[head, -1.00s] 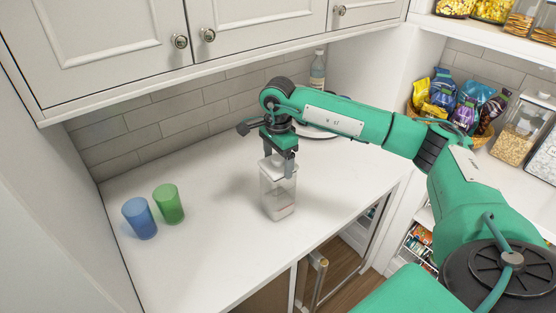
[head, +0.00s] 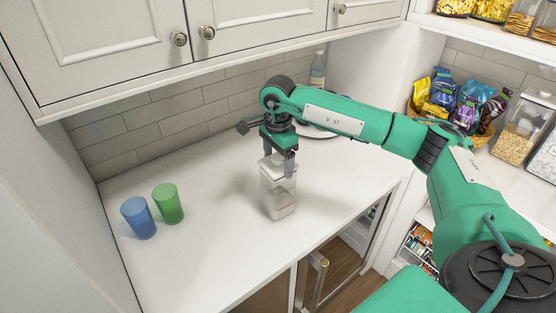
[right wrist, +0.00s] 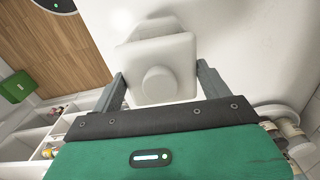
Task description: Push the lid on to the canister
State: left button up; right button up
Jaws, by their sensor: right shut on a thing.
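The clear, square-sided canister (head: 280,203) stands upright on the white counter. My right gripper (head: 278,170) points down at its top, with a finger on either side. In the right wrist view, the white square lid (right wrist: 178,60) with a round knob sits between the fingers of my right gripper (right wrist: 161,72), which is shut on it. My left gripper is not in view.
A blue cup (head: 139,218) and a green cup (head: 168,204) stand on the counter to the left. A bottle (head: 318,70) stands at the back, behind my arm. A snack basket (head: 418,112) is on the right. The counter around the canister is clear.

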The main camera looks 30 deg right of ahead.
jog(key=shift+f+b, duration=0.45)
jog(key=shift+b, duration=0.3)
dwell(1.1)
dwell(0.3)
jog(key=o, duration=1)
jog(key=shift+c, duration=0.2)
jog(key=shift+r+p, duration=1.65)
jog(key=shift+r, duration=1.85)
grip_shut()
